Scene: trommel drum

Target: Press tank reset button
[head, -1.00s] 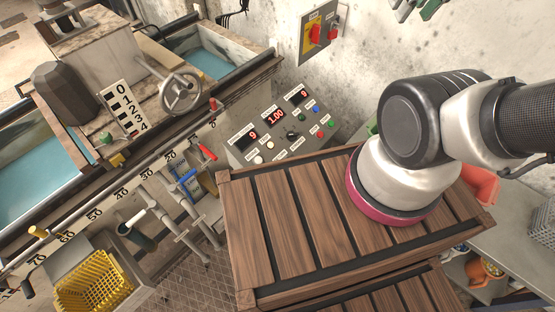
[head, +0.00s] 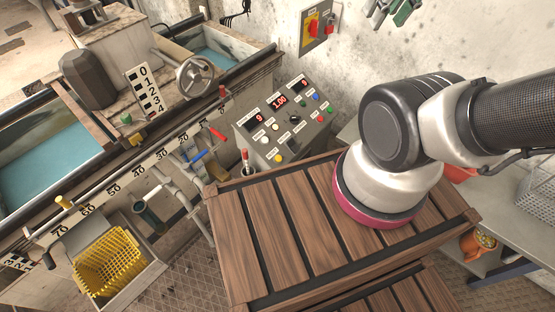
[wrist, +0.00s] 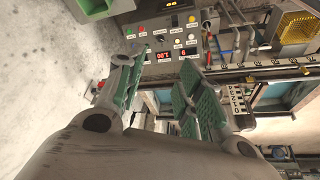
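The grey control panel (head: 243,130) stands behind the slatted wooden crate. It carries red displays, a black knob (head: 295,119) and several small buttons, including yellow (head: 278,159), blue (head: 315,97), red (head: 320,118) and green ones. The labels are too small to read, so I cannot tell which button is the tank reset. My gripper (wrist: 164,72) shows in the wrist view with its two green-padded fingers apart and nothing between them. The panel (wrist: 207,50) appears inverted beyond the fingertips, with no visible contact.
The wooden crate (head: 290,236) fills the foreground before the panel. A water tank with a handwheel (head: 195,76) lies left, and a yellow basket (head: 105,262) sits lower left. A wall switch box (head: 316,27) is above the panel. Shelving (head: 508,207) stands right.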

